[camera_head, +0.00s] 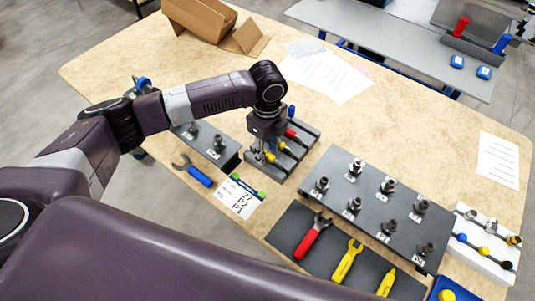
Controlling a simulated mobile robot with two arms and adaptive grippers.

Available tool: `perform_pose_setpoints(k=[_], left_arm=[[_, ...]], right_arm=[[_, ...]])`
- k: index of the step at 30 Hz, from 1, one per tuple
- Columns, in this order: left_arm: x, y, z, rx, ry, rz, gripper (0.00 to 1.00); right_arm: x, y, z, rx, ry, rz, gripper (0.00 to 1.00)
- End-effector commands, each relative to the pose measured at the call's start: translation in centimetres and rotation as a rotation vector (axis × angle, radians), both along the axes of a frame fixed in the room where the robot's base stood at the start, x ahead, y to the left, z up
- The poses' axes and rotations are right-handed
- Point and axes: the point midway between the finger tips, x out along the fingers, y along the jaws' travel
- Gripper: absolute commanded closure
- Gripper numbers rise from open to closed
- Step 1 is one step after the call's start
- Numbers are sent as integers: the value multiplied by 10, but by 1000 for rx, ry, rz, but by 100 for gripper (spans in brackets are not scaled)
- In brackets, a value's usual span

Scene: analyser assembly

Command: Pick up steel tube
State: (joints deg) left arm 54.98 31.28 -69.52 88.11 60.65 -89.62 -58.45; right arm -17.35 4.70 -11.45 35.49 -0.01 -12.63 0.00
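My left gripper (262,154) points down over a small grey rack (300,153) on the wooden table. The rack holds parts with blue, red and yellow ends; a yellow end (284,147) is just right of my fingers. My wrist and the gripper hide part of the rack. The fingers are too small to tell whether they are open or touch a part. I cannot tell for sure which part is the steel tube. My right gripper is out of view.
A dark plate with several metal fittings (387,185) lies to the right. A red wrench (311,237) and yellow tools lie in front of it. A white holder (470,246) stands far right.

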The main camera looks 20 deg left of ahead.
Motion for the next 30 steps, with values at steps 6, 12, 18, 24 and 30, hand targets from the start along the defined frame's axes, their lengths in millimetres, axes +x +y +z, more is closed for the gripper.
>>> perform_pose_setpoints(k=[6, 12, 18, 24, 30], left_arm=[[1, 0, -4, -1, -3, 0, 66], [0, 0, -4, -1, -2, 0, 81], [0, 0, -4, -1, -2, 0, 100], [1, 0, -4, -1, -3, 0, 100], [1, 0, 0, -1, -3, 0, 100]], right_arm=[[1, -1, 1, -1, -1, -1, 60], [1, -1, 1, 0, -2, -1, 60], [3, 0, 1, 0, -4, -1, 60], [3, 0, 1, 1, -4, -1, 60], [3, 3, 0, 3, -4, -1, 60]])
